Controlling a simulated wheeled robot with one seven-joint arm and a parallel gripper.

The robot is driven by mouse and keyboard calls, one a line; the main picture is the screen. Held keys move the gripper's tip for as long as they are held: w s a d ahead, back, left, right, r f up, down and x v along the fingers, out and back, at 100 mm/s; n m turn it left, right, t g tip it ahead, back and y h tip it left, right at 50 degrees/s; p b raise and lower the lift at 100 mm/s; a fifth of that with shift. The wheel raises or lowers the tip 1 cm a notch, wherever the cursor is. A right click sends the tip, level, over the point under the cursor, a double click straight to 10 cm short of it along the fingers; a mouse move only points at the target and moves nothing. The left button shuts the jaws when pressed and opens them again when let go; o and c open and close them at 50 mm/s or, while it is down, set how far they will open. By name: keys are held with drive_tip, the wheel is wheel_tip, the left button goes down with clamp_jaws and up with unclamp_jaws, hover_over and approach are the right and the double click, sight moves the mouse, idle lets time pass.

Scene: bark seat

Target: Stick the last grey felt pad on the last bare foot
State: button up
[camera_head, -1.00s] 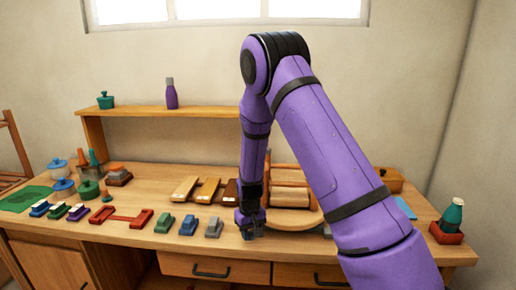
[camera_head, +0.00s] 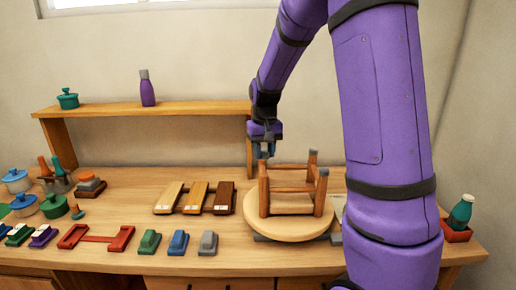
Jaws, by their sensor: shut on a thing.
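The small stool (camera_head: 290,228) lies upside down on the bench, its round seat underneath and its legs up. Grey tips show on the back right leg (camera_head: 313,153) and the front right leg (camera_head: 323,171). My gripper (camera_head: 264,153) is pointing down, just above the left legs of the stool. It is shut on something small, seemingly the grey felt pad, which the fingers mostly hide. I cannot tell whether it touches the foot below. The back left leg is hard to make out behind the gripper and the front left leg (camera_head: 263,190).
My arm blocks the bench right of the stool. Green (camera_head: 150,241), blue (camera_head: 178,242) and grey blocks (camera_head: 208,242) stand along the front left. A rack with wooden samples (camera_head: 196,197) is left of the stool. A shelf (camera_head: 150,108) runs behind.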

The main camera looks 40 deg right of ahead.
sight(264, 175)
drive_tip(key=shift+f, duration=2.65)
drive_tip(key=shift+f, duration=0.25)
drive_tip(key=o, duration=1.3)
drive_tip(key=shift+r, duration=0.1)
drive_tip(key=shift+r, duration=3.45)
